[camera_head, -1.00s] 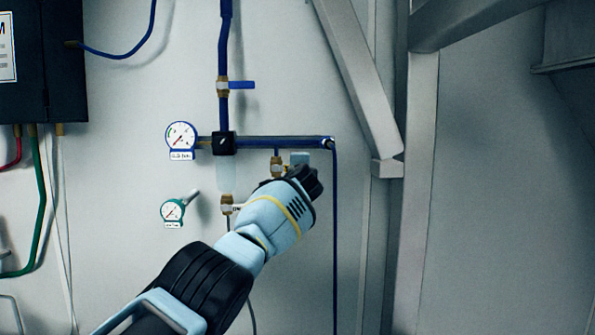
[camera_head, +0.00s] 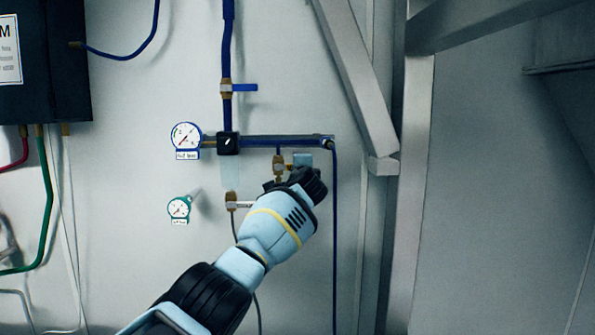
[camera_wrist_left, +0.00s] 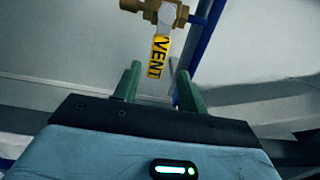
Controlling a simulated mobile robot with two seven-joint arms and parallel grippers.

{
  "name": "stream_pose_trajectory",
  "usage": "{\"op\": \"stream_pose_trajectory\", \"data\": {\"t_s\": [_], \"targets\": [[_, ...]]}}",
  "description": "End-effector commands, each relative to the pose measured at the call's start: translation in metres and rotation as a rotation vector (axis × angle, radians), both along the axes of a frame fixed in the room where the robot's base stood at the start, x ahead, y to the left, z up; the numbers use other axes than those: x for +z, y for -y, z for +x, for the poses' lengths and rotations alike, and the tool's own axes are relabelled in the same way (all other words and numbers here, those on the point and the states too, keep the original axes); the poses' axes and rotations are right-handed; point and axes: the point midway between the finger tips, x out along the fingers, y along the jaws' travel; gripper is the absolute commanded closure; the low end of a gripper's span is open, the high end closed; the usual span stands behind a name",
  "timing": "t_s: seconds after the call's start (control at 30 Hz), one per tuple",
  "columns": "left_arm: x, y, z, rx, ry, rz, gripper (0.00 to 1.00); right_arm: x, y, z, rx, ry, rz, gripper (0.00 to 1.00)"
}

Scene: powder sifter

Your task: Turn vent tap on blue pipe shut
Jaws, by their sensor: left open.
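The vent tap has a brass body (camera_head: 279,163) under the blue horizontal pipe (camera_head: 285,142). In the left wrist view its brass body (camera_wrist_left: 150,8) is at the top, and its handle with a yellow VENT label (camera_wrist_left: 159,57) hangs down from it. My left gripper (camera_head: 307,182) is just below and right of the tap in the head view, with its fingertips hidden. In the left wrist view my left gripper (camera_wrist_left: 158,72) is open, its green fingers on either side of the handle's lower end. No contact shows. My right gripper is in neither view.
A valve with a blue handle (camera_head: 243,88) is on the vertical pipe above. A blue-rimmed gauge (camera_head: 186,136) and a green-rimmed gauge (camera_head: 179,208) are at the left. Another brass valve (camera_head: 231,201) sits left of my arm. A grey metal frame (camera_head: 408,190) stands at the right.

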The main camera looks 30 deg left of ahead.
Motion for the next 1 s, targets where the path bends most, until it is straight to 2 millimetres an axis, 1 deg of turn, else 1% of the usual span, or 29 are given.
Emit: {"op": "stream_pose_trajectory", "data": {"t_s": [0.03, 0.2, 0.3, 0.5, 0.7, 1.0], "targets": [[0.0, 0.003, -0.004, -0.001, 0.001, -0.001, 0.58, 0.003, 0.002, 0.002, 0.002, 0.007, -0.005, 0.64], [-0.001, 0.01, -0.017, -0.002, 0.0, 0.0, 0.58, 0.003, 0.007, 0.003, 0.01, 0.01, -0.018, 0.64], [-0.005, 0.014, -0.022, -0.001, -0.004, 0.0, 0.58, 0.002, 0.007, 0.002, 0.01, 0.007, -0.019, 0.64], [-0.006, 0.019, -0.031, 0.0, -0.006, -0.001, 0.58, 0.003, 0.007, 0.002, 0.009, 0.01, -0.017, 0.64], [-0.006, 0.022, -0.035, 0.0, -0.008, -0.001, 0.58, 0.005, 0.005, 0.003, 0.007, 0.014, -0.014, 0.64], [-0.006, 0.022, -0.035, 0.0, -0.008, -0.001, 0.58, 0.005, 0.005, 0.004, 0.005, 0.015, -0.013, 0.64]]}}
